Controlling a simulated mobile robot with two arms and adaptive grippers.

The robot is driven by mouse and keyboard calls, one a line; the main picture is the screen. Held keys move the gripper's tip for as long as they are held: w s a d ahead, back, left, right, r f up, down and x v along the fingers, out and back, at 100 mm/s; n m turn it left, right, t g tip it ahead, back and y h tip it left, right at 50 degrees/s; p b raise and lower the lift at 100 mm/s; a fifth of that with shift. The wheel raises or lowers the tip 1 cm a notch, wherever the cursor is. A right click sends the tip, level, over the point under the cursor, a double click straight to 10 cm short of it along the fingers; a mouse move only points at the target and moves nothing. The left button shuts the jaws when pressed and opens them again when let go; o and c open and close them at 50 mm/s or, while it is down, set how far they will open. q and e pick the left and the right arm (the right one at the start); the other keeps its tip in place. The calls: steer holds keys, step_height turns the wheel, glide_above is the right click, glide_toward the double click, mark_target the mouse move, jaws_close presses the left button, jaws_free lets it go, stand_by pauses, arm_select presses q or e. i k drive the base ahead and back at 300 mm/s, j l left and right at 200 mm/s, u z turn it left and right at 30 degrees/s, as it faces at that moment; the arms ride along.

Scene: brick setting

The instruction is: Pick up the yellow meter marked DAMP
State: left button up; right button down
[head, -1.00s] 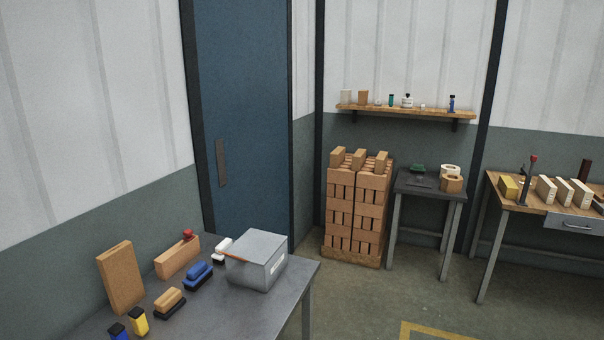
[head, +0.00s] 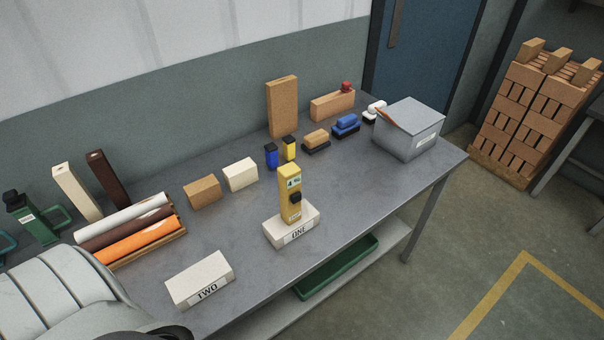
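A yellow meter (head: 287,207) with a small display and a dark knob stands upright on a white block marked ONE (head: 297,232), near the front middle of the grey table (head: 245,275). Its lettering is too small to read. A smaller yellow thing with a black top (head: 290,150) stands further back beside a similar blue one (head: 271,156). Neither of my grippers is in view; a white rounded part, probably of my arm, fills the lower left corner.
A white block marked TWO (head: 200,280) lies left of the meter. Rolls (head: 135,245), blocks and brushes stand along the back. A grey box (head: 405,135) is at the right end. The table around the meter's front and right is clear.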

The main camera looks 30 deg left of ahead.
mark_target(289, 175)
steer(key=u, duration=0.4)
steer(key=i+l+u, duration=0.1)
steer(key=u, duration=0.3)
steer(key=l+u, duration=0.15)
steer(key=u, duration=0.2)
steer(key=i+l+u, duration=0.1)
steer(key=u, duration=0.3)
